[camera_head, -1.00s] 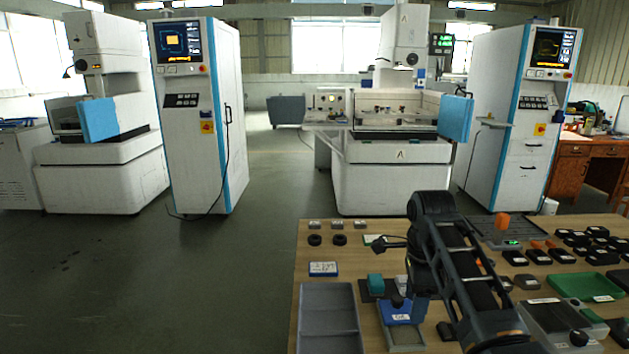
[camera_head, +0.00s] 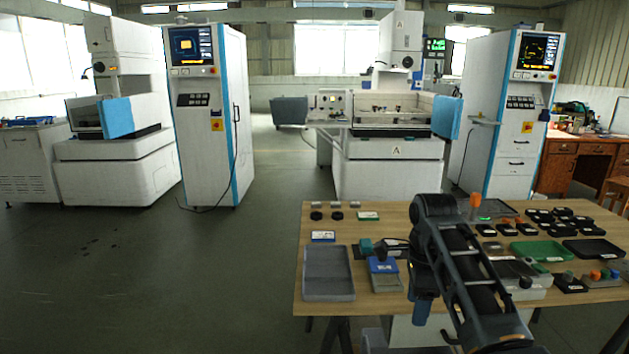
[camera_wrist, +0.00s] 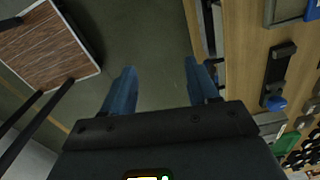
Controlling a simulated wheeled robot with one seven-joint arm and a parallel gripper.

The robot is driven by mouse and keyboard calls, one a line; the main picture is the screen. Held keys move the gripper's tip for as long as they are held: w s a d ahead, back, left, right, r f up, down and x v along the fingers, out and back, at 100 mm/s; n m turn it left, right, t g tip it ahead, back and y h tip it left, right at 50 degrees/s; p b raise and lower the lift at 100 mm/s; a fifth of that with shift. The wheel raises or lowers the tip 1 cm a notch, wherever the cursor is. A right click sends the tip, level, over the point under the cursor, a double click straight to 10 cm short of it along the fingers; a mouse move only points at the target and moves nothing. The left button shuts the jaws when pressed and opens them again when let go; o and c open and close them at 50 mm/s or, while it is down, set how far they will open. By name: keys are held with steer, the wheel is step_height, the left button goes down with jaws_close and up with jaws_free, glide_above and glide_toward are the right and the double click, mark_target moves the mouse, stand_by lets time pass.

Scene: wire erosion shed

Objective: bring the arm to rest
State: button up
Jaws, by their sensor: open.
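My arm (camera_head: 465,270) is folded in front of the table in the head view. My gripper (camera_wrist: 162,82) shows in the wrist view with its two blue fingers wide apart. Nothing is between the fingers; bare grey floor shows through the gap. The gripper is beside the table's edge, which lies just right of the fingers in that view. In the head view a blue part hangs below my arm near the table's front edge; the fingertips cannot be made out there.
The wooden table (camera_head: 400,212) bears a grey tray (camera_head: 328,274), a green tray (camera_head: 540,250) and several small dark blocks. White machine cabinets (camera_head: 208,120) stand behind. A brown-topped piece (camera_wrist: 40,45) shows at the wrist view's upper left. The floor left of the table is clear.

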steer(key=s+a+f+n+t, duration=0.1)
steer(key=s+f+n+t, duration=0.1)
steer(key=s+f, duration=0.5)
steer(key=s+a+f+n+t, duration=0.1)
steer(key=s+f+n, duration=0.2)
steer(key=f, duration=0.7)
steer(key=s+f+n+t, duration=0.2)
steer(key=s+f, duration=0.1)
steer(key=s, duration=0.5)
steer(key=s+f+n+t, duration=0.2)
steer(key=s+f, duration=0.1)
steer(key=s, duration=0.5)
steer(key=s+d+r+n+t, duration=0.1)
steer(key=s+r+n+t, duration=0.25)
steer(key=s+r, duration=0.65)
steer(key=s+d+r+n+t, duration=0.15)
steer(key=s+r+n, duration=0.4)
steer(key=s, duration=0.75)
steer(key=s+r+n+t, duration=0.1)
steer(key=s+r+t, duration=0.2)
steer(key=r, duration=0.9)
steer(key=shift+s+r+n, duration=0.3)
steer(key=shift+s+n, duration=0.1)
steer(key=shift+s, duration=0.6)
